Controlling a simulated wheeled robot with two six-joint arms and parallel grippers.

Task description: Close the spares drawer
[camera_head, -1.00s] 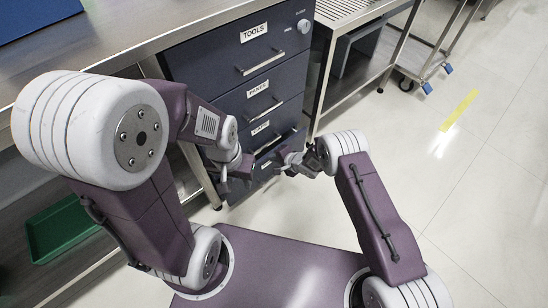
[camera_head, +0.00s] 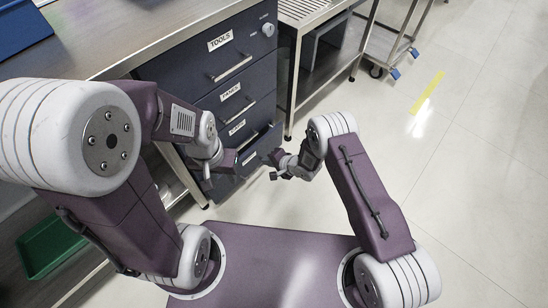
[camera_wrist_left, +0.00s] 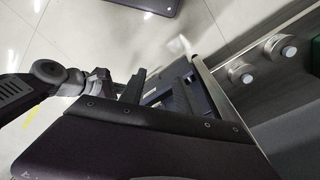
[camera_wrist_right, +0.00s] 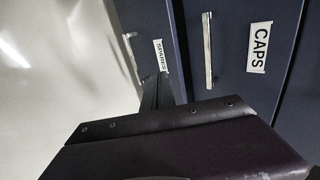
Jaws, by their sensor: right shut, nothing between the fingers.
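The spares drawer (camera_head: 249,157) is the lowest drawer of the dark blue cabinet. In the head view it seems to stand a little out from the drawers above. In the right wrist view its SPARES label (camera_wrist_right: 161,56) and upright-looking handle (camera_wrist_right: 132,58) show beside the CAPS drawer (camera_wrist_right: 225,75). My right gripper (camera_head: 272,159) is shut and empty, close to the drawer's front; its fingers (camera_wrist_right: 157,92) point toward the label, and contact cannot be told.
The TOOLS drawer (camera_head: 231,60) and other upper drawers look shut. A steel worktop (camera_head: 130,35) lies above. A slatted steel table (camera_head: 310,10) stands right of the cabinet. A green tray (camera_head: 50,245) is at lower left. The floor to the right (camera_head: 470,180) is open.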

